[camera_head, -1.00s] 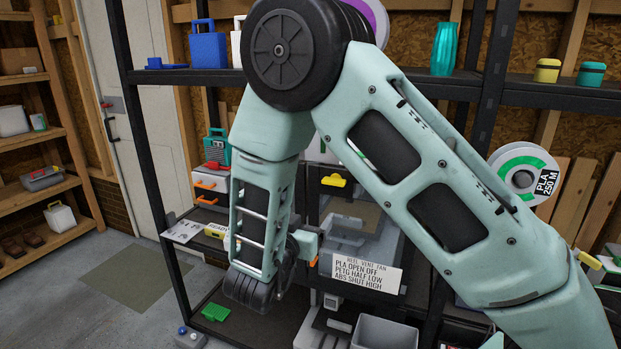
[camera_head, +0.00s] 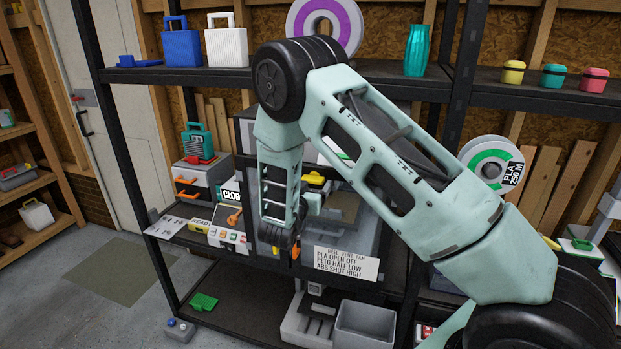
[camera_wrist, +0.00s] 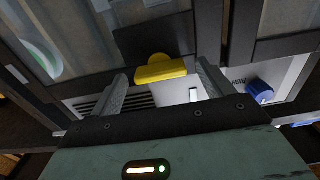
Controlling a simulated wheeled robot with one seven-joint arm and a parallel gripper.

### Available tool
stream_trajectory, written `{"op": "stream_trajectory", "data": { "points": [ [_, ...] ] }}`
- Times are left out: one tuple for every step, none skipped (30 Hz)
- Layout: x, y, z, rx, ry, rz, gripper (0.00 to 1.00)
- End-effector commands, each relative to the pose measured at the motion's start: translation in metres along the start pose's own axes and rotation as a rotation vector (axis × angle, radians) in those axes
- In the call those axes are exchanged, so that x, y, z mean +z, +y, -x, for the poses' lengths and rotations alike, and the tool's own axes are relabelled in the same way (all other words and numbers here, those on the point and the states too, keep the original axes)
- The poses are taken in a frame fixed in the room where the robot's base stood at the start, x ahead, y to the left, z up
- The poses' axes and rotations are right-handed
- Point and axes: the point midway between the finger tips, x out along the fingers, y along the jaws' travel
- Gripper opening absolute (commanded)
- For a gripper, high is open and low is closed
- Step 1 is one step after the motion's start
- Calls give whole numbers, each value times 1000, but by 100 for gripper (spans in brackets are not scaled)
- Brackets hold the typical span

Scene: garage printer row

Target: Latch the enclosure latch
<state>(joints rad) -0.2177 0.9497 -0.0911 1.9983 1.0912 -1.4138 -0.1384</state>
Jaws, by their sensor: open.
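The enclosure latch (camera_wrist: 161,72) is a yellow bar with a rounded knob, mounted on a dark plate at the front of the printer enclosure. In the wrist view it lies between the fingers of my gripper (camera_wrist: 164,77), which are open and apart on either side of it. I see no contact, and the depth between fingertips and latch is hard to judge. In the head view a yellow piece, apparently the latch (camera_head: 316,179), shows on the enclosure (camera_head: 345,235) just beyond my wrist. My fingers are not clear there.
A label card (camera_head: 347,263) hangs on the front below the enclosure. Orange-handled drawers (camera_head: 196,183) and a small light box with an orange lever (camera_head: 231,228) stand to the left. A grey bin (camera_head: 365,327) is below. A blue knob (camera_wrist: 259,91) shows at right in the wrist view.

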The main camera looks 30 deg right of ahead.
Motion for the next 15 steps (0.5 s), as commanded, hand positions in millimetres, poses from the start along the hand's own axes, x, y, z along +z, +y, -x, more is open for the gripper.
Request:
{"op": "stream_trajectory", "data": {
  "points": [
    [-1, 0, -4, 1, 0, 0, 80],
    [-1, 0, -6, 1, 0, 0, 80],
    [-1, 0, -7, 0, -1, -1, 80],
    [0, 0, -8, 0, -1, -1, 80],
    [0, 0, -8, 0, -1, 0, 80],
    [0, 0, -9, -1, -1, 0, 80],
    [0, 0, -9, -1, -1, 0, 80],
    [0, 0, -9, -1, -1, 0, 80],
    [0, 0, -9, -1, -1, 0, 80],
    [0, 0, -9, -1, -1, 0, 80],
    [0, 0, -9, -1, -1, 0, 80],
    [0, 0, -9, -1, 0, 0, 80],
    [0, 0, -9, -1, 0, 0, 74],
    [0, 0, -9, -1, 0, 0, 66],
    [0, 0, -9, 0, 0, 0, 55]
  ]
}}
